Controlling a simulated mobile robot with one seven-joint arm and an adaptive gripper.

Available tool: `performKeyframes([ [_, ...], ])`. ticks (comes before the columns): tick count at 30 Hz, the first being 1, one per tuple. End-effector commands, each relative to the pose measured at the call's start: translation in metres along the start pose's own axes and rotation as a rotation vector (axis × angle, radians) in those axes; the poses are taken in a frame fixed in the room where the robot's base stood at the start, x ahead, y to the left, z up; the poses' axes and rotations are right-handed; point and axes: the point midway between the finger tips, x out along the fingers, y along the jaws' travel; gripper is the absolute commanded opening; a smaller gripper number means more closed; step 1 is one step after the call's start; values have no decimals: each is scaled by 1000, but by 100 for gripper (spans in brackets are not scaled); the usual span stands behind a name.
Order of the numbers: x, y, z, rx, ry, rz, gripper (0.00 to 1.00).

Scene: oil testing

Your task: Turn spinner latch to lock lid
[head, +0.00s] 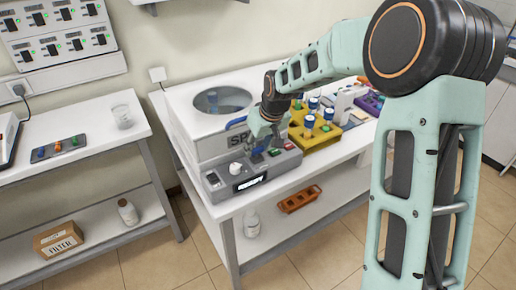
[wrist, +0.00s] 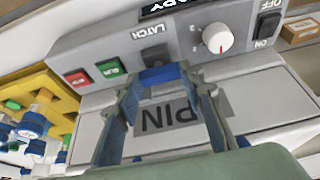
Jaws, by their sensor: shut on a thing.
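The spinner (head: 200,140) is a white box with a round window in its lid (head: 222,98) and a grey control panel in front. The lid looks down in the head view. My gripper (head: 257,150) reaches down to the panel. In the wrist view, my gripper (wrist: 162,78) is shut on a short blue latch piece (wrist: 162,75), with a finger at each side. A dark square (wrist: 155,54) of the latch area lies just beyond it, beside the word LATCH on the panel (wrist: 185,60). My gripper partly hides the latch in the head view.
Beside the latch are a green button (wrist: 110,67), a red button (wrist: 77,78), a white dial (wrist: 218,37) and a power switch (wrist: 268,23). A yellow rack (head: 318,137) with blue-capped vials stands close to the right of the spinner.

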Motion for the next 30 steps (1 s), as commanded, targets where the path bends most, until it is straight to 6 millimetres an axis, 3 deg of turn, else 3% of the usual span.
performKeyframes([
  [8,0,0,1,4,-2,-1,12],
  [9,0,0,1,4,-2,-1,38],
  [13,0,0,1,3,-2,-1,52],
  [23,-2,0,0,2,0,0,54],
  [30,-36,1,-1,1,3,3,54],
])
